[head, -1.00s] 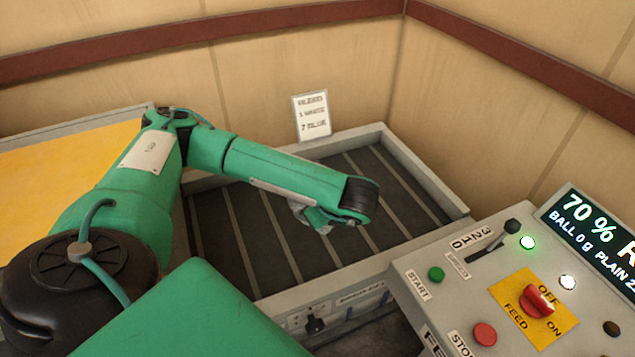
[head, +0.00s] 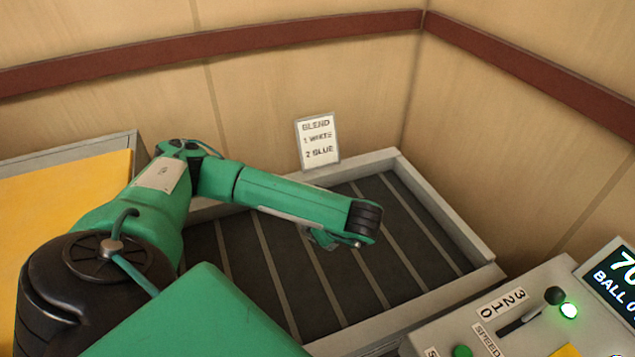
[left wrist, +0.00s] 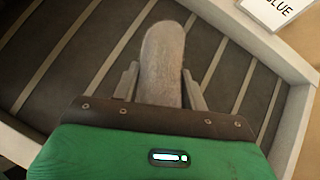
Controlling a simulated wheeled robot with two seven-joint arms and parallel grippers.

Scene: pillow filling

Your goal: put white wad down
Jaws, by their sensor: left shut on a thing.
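My left gripper (left wrist: 160,80) is shut on a pale greyish-white wad (left wrist: 162,52), which sits between its two fingers and sticks out past them. In the head view the left gripper (head: 325,238) hangs below the end of my green arm, over the dark slatted bed (head: 335,285); the wad is mostly hidden there. The bed also shows beneath the wad in the left wrist view (left wrist: 60,50). I cannot tell whether the wad touches the slats. My right gripper is not in view.
A pale raised rim (head: 440,210) surrounds the slatted bed. A card (head: 318,140) reading "BLEND 1 WHITE 2 BLUE" stands at its back edge. A control panel (head: 540,320) is at lower right, and a yellow surface (head: 60,200) lies left. The bed is bare around the gripper.

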